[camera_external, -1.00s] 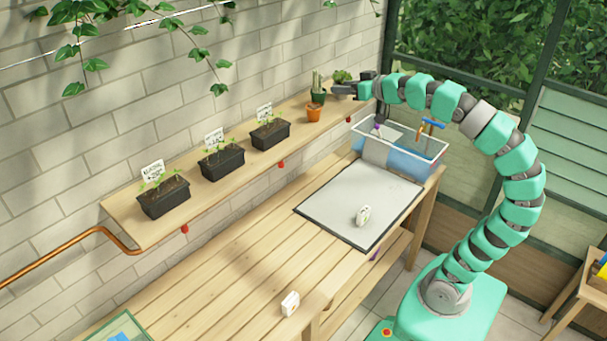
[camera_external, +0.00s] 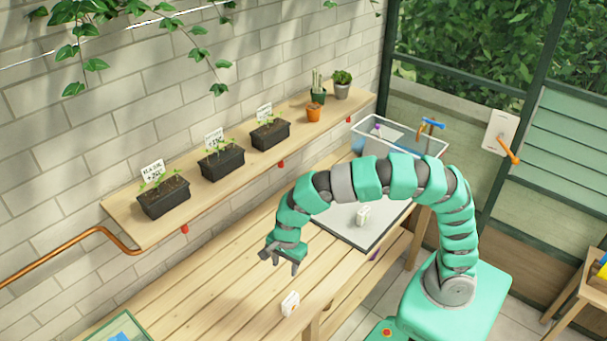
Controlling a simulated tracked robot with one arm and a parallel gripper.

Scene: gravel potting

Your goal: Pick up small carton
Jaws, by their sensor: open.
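A small white carton (camera_external: 290,304) stands near the front edge of the wooden bench. A second small white carton (camera_external: 363,215) stands on the grey mat (camera_external: 372,234). My gripper (camera_external: 279,264) is open and empty. It points down over the bench, above and a little left of the front carton, apart from it. I cannot tell its exact height. My arm passes in front of part of the mat.
A wire-rimmed bin (camera_external: 436,149) stands at the bench's far end. Planters (camera_external: 222,161) and pots line the wall shelf (camera_external: 130,214). A glass-like tray (camera_external: 140,322) lies at the lower left. The bench (camera_external: 220,290) around the gripper is mostly clear.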

